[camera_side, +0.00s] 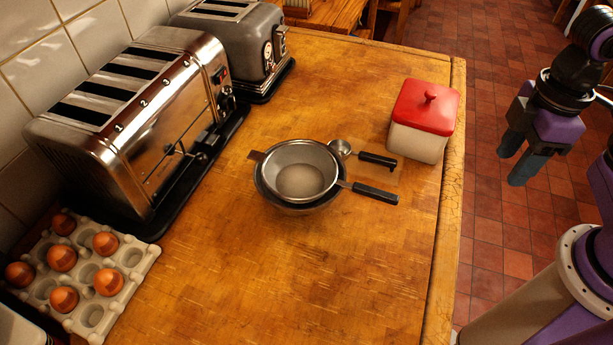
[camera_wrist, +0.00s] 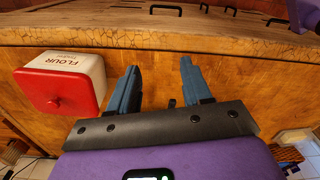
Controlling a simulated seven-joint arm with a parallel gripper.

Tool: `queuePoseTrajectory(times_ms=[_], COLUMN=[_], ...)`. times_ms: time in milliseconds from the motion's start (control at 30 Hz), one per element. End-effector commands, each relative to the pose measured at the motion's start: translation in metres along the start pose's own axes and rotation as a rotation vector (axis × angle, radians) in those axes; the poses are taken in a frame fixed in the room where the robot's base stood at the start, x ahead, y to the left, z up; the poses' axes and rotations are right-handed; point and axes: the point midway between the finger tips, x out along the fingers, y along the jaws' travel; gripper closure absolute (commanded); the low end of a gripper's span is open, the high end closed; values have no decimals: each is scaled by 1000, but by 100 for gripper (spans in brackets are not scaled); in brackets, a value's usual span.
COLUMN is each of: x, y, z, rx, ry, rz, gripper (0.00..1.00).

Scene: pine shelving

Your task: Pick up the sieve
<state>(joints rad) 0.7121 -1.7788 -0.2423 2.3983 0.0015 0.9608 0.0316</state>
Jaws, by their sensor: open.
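The sieve (camera_side: 300,172) is a round metal mesh bowl with a dark handle (camera_side: 375,193) pointing right. In the side view it rests in a slightly larger dark bowl (camera_side: 290,206) on the wooden counter. My gripper (camera_side: 511,166) is open and empty, off to the right beyond the counter's edge, well apart from the sieve. In the wrist view its two blue fingers (camera_wrist: 160,66) stand apart with nothing held. I cannot make out the sieve's bowl in the wrist view; a small dark piece between the fingers is unclear.
A small scoop (camera_side: 341,148) with a black handle lies just behind the sieve. A red-lidded flour box (camera_side: 417,140) stands between sieve and gripper, toward the back; it also shows in the wrist view (camera_wrist: 82,68). Toasters (camera_side: 150,120) and an egg tray (camera_side: 130,258) are left. The front counter is clear.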

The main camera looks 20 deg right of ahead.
Motion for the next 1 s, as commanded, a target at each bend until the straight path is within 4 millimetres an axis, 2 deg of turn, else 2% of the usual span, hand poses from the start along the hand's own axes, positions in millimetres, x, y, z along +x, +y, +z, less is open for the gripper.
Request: queuePoseTrajectory(times_ms=[33, 100, 600, 800, 1000], x=[-3, -8, -36, -43, -42], y=[2, 6, 15, 13, 12], z=[-16, -36, -169, -202, -212], rx=[17, 43, 230, 285, 305], ry=[-1, -3, -18, -24, -27], rz=[0, 1, 4, 6, 6], gripper=[51, 51, 51, 51, 51])
